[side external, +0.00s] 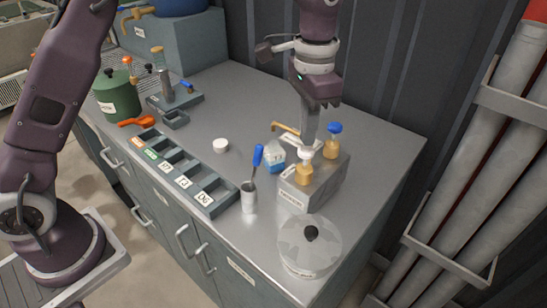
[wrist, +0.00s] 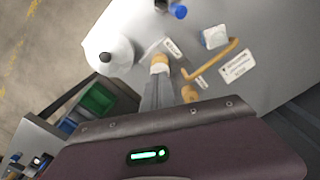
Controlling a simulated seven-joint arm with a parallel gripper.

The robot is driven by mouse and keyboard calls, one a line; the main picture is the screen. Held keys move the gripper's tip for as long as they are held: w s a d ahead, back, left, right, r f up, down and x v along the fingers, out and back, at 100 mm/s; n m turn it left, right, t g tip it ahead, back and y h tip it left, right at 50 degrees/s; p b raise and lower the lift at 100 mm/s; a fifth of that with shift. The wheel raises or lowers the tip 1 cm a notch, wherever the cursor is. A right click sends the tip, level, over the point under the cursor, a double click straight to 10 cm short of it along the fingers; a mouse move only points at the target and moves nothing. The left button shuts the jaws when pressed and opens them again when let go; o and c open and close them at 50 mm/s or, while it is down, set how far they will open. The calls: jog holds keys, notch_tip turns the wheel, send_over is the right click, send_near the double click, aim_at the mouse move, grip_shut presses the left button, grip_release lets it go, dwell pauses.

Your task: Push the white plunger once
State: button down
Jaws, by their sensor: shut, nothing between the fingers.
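The white plunger (side external: 304,153) stands on a tan neck on the front part of a grey pump block (side external: 318,186). My gripper (side external: 307,142) is shut and empty, pointing down with its fingertips right at the plunger's top. They seem to touch it, but I cannot tell for certain. A second, blue plunger (side external: 334,129) stands on the block behind the white one.
A tan spout (side external: 286,129) reaches from the block above a blue-white carton (side external: 275,155). A compartment tray (side external: 184,170) lies left. The counter behind the small white lid (side external: 220,145) is clear.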

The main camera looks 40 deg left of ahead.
notch_tip(320, 180, up, 5)
jog(key=s+a+r+n+t, duration=0.2)
jog(key=s+a+r, duration=0.25)
jog(key=s, duration=0.25)
jog(key=s+a+r+n+t, duration=0.1)
jog(key=s+a+r, duration=0.35)
jog(key=s, duration=0.35)
jog(key=s+a+f+n+t, duration=0.1)
jog(key=s+a+f, duration=0.1)
jog(key=s, duration=0.4)
jog(key=s+a+f+n+t, duration=0.1)
jog(key=s+a+f+n, duration=0.1)
jog(key=s+f, duration=0.2)
jog(key=s, duration=0.2)
jog(key=shift+s+f+t, duration=0.25)
jog(key=shift+s+t, duration=0.05)
jog(key=shift+s, duration=0.1)
